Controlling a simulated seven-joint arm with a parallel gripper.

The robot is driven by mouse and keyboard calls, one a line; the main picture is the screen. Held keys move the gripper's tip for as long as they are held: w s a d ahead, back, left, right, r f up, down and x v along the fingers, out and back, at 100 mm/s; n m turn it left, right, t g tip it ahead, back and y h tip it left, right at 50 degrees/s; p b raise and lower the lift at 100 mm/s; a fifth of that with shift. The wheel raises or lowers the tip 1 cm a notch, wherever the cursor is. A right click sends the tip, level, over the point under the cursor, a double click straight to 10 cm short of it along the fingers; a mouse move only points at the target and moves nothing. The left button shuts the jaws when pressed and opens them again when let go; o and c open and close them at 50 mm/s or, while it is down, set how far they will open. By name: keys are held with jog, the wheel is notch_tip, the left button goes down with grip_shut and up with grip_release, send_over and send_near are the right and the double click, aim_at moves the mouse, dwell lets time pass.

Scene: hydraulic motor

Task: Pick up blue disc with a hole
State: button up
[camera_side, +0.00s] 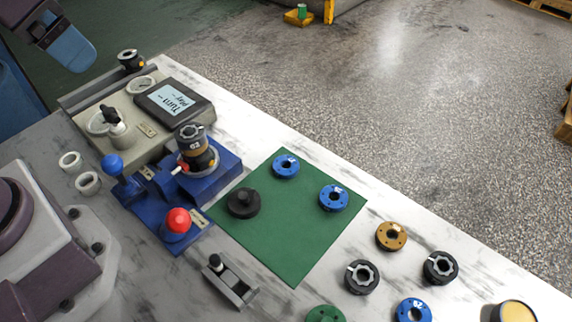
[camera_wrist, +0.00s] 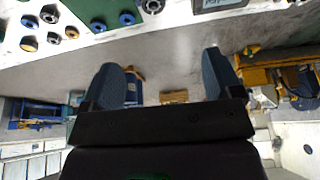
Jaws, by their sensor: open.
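Two blue discs with holes lie on the green mat (camera_side: 285,240): one near its back corner (camera_side: 286,166), one near its right corner (camera_side: 333,198). A third blue disc (camera_side: 413,311) lies on the bare table at the bottom edge. In the wrist view, blue discs show at the top, at the mat's edge (camera_wrist: 127,18) and at far left (camera_wrist: 29,21). My gripper (camera_wrist: 164,62) is open and empty, its two blue-grey fingers wide apart. It points out over the floor, away from the discs. A blue-grey finger of it seems to show at the side view's top left.
A black knobbed part (camera_side: 243,203) sits on the mat. An orange disc (camera_side: 391,236), black rings (camera_side: 440,267) and a green disc (camera_side: 325,314) lie to the right and front. A blue fixture with a red knob (camera_side: 178,221) and a display box (camera_side: 172,100) stand left of the mat.

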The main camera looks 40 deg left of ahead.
jog(key=w+d+f+m+g, duration=0.2)
jog(key=w+d+f+m, duration=0.15)
jog(key=w, duration=0.25)
jog(key=m+g, duration=0.2)
jog(key=m, duration=1.8)
send_over(285, 165)
notch_tip(285, 165, down, 17)
jog(key=shift+n, duration=0.25)
notch_tip(285, 165, down, 12)
jog(key=shift+s+f, duration=0.1)
jog(key=shift+s, duration=0.05)
jog(key=c, duration=1.1)
jog(key=shift+c, duration=0.2)
